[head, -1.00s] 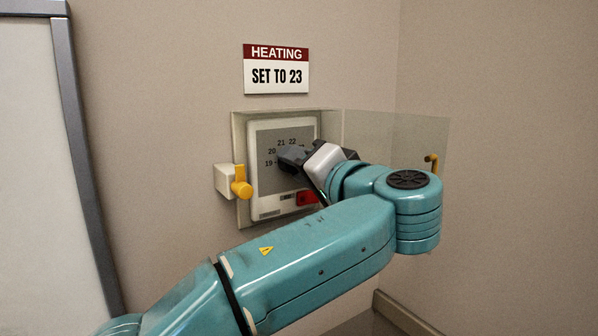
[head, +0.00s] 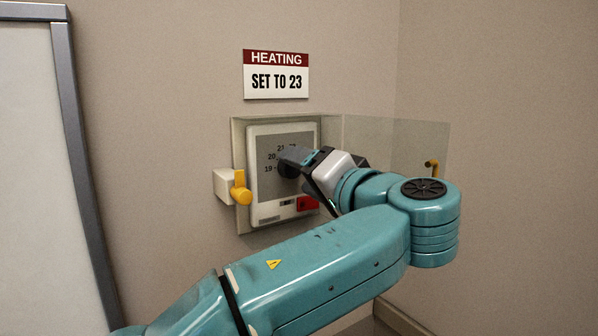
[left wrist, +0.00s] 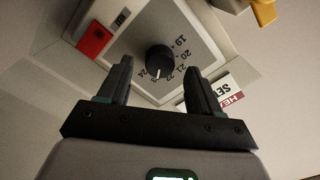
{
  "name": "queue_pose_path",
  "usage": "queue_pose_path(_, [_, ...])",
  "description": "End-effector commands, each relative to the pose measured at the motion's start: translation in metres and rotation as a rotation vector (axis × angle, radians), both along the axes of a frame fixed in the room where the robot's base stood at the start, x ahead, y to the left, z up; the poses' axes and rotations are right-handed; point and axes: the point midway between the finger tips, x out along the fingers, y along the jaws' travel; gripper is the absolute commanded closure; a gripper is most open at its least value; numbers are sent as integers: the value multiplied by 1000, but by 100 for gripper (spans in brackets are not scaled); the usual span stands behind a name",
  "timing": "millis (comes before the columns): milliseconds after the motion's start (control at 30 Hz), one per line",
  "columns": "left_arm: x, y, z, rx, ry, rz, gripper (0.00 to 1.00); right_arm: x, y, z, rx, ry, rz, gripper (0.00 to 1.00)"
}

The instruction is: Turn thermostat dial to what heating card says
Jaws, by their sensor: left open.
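The heating card (head: 276,75) on the wall reads "SET TO 23". The white thermostat (head: 266,206) with a grey dial face is below it. Its round black dial (left wrist: 159,59) shows in the left wrist view, with a white pointer mark toward the bottom of that picture. Numbers 19 to 22 read along the scale; the number at the pointer is too small to tell. My left gripper (head: 296,160) is open in front of the dial, hiding part of the scale in the head view. Its fingers (left wrist: 158,72) appear either side of the dial; contact cannot be told. My right gripper is not in view.
A yellow latch (head: 241,188) is at the left. A red button (head: 307,203) is at the thermostat's lower right. A framed board (head: 72,120) is at far left.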

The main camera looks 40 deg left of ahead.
Motion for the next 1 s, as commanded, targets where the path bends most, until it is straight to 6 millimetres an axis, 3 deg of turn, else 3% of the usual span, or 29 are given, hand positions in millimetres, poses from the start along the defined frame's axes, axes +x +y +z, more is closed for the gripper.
queue_pose_path(300, [-32,-79,0,2,-2,-5,36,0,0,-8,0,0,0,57])
queue_pose_path(500, [-48,-116,1,1,-3,-3,36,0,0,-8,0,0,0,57])
queue_pose_path(700, [-55,-132,1,1,-2,-1,36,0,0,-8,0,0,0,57])
queue_pose_path(1000, [-56,-133,1,1,-1,0,36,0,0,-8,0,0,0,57])
